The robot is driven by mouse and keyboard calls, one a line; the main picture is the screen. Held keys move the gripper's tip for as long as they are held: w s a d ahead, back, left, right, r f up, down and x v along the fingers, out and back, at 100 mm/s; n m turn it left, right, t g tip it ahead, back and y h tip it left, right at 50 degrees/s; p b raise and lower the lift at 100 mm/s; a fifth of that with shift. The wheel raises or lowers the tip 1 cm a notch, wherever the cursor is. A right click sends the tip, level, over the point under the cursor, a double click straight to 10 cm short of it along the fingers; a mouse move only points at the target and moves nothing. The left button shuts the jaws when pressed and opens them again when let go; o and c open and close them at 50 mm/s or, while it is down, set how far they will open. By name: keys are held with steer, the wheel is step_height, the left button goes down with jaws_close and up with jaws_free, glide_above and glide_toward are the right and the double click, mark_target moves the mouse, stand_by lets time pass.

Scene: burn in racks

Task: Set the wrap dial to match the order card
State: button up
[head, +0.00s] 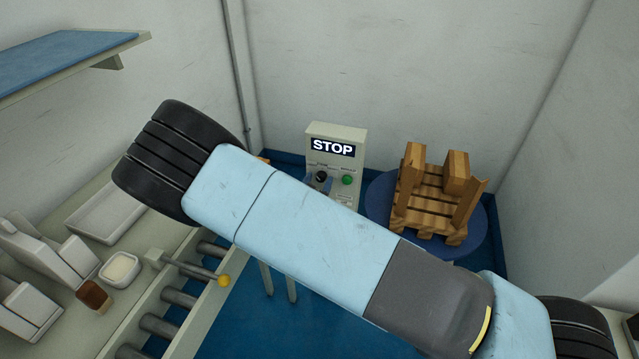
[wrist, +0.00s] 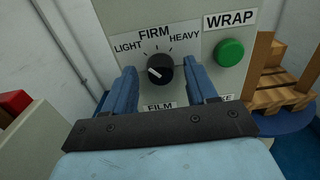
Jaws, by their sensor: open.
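The wrap dial (wrist: 161,72) is a black round knob on a pale control box (head: 346,133), with LIGHT, FIRM and HEAVY printed around its top. Its white pointer mark is on its left side, slanting towards the LIGHT side. The dial (head: 321,176) also shows in the head view under a STOP display. My gripper (wrist: 160,80) is open, with one blue finger on each side of the dial. I cannot tell whether the fingers touch it. My arm hides most of the gripper in the head view. I cannot make out an order card in either view.
A green WRAP button (wrist: 229,52) is right of the dial. A wooden pallet (head: 432,205) stands on a blue turntable (head: 380,200) to the right. A roller conveyor (head: 180,297) and a counter with trays are at left. A blue-topped shelf (head: 65,62) is upper left.

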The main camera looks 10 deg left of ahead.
steer(key=c, duration=1)
steer(key=shift+d, duration=0.1)
